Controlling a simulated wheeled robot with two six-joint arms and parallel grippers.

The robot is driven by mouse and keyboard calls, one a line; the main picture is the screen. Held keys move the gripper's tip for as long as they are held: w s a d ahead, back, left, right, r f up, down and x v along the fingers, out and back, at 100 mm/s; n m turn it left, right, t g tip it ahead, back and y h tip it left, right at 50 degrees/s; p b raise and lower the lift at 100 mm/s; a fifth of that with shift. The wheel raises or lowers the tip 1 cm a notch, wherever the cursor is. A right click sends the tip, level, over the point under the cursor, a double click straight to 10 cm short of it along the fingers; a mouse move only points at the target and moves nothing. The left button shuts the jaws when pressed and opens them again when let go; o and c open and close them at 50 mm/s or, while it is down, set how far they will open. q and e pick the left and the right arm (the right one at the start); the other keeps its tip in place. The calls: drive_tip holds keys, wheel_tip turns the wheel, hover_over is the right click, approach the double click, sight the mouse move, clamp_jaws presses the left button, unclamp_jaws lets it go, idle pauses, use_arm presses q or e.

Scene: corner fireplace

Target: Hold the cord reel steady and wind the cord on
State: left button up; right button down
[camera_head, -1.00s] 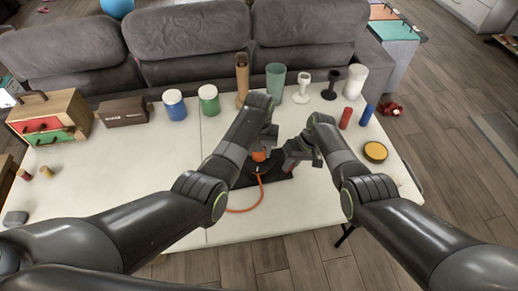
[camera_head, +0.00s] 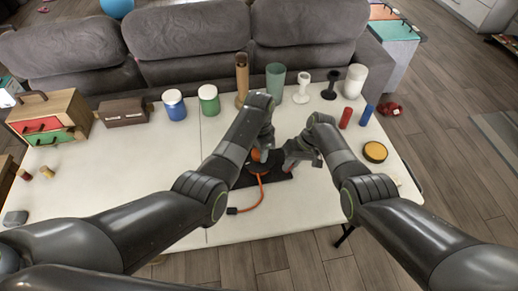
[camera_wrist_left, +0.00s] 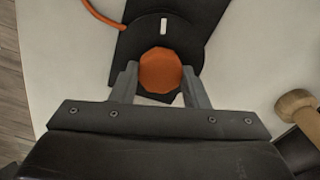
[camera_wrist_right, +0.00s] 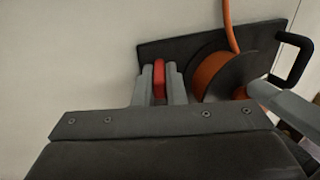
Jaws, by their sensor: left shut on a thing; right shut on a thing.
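The cord reel (camera_head: 281,172) is black, with a flat base on the white table. Its flange and orange-wound drum (camera_wrist_right: 209,75) show in the right wrist view. My left gripper (camera_wrist_left: 160,80) is shut on an orange faceted knob (camera_wrist_left: 160,69) at the reel. The orange cord (camera_head: 262,189) runs from the reel towards the table's front and bends left to a dark plug end (camera_head: 232,210). My right gripper (camera_wrist_right: 160,85) is shut on a slim red grip (camera_wrist_right: 159,78) beside the reel. How this grip joins the reel is hidden.
Canisters (camera_head: 209,100), cups and holders stand along the table's back. A wooden drawer box (camera_head: 49,117) is at the left. Red (camera_head: 346,117) and blue cylinders and a yellow-topped disc (camera_head: 375,151) are at the right. The front left table is mostly clear.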

use_arm(q)
drive_tip(key=m, duration=1.3)
drive_tip(key=shift+m, duration=0.4)
drive_tip(key=m, duration=1.2)
drive_tip(key=shift+m, duration=0.3)
drive_tip(key=o, duration=1)
drive_tip(key=shift+c, duration=0.2)
wheel_tip(320, 180, up, 12)
